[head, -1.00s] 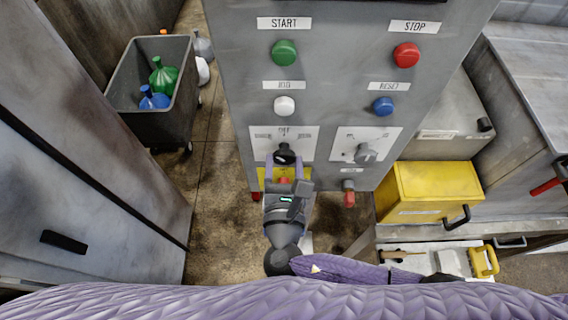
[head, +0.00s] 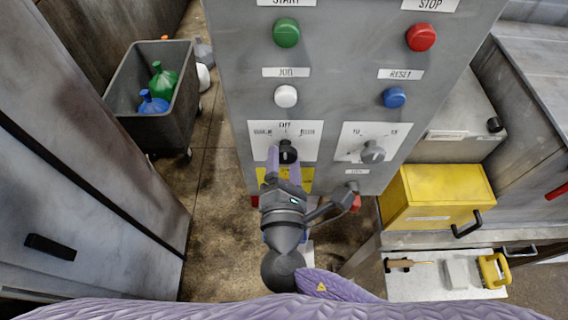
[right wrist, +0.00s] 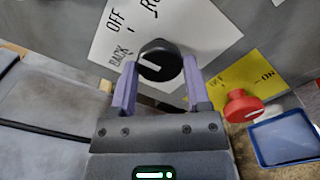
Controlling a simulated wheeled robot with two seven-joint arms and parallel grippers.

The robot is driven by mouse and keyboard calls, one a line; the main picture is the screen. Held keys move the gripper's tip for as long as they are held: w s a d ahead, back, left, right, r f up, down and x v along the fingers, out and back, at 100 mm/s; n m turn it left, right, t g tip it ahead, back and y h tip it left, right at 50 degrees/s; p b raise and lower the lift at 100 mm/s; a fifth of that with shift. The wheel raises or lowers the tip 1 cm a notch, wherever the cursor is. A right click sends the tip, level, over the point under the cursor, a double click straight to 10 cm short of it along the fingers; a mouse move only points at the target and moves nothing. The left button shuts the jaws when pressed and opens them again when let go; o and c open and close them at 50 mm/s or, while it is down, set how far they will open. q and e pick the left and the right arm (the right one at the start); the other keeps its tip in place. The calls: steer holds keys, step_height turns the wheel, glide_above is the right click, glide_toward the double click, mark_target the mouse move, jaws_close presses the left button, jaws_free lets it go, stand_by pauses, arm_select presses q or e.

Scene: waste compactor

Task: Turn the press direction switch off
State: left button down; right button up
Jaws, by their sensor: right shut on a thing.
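The press direction switch is a round black knob (head: 288,151) on a white plate (head: 262,129) low on the grey control panel. The plate has OFF at the top and other labels at left and right. In the right wrist view the knob (right wrist: 160,61) shows a short white mark on its face, with OFF and BACK legible beside it. My right gripper (head: 284,158) reaches up from below, its two purple fingers shut on opposite sides of the knob. I cannot tell surely which label the mark points to. My left gripper is out of view.
A similar grey knob (head: 373,151) sits to the right. A red knob (right wrist: 243,106) on a yellow plate (right wrist: 250,80) lies close beside my right fingers. Green (head: 286,32), red (head: 421,37), white (head: 285,96) and blue (head: 394,97) buttons are above. A yellow box (head: 437,194) stands right.

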stand_by(0.4)
steer(key=o, duration=1.3)
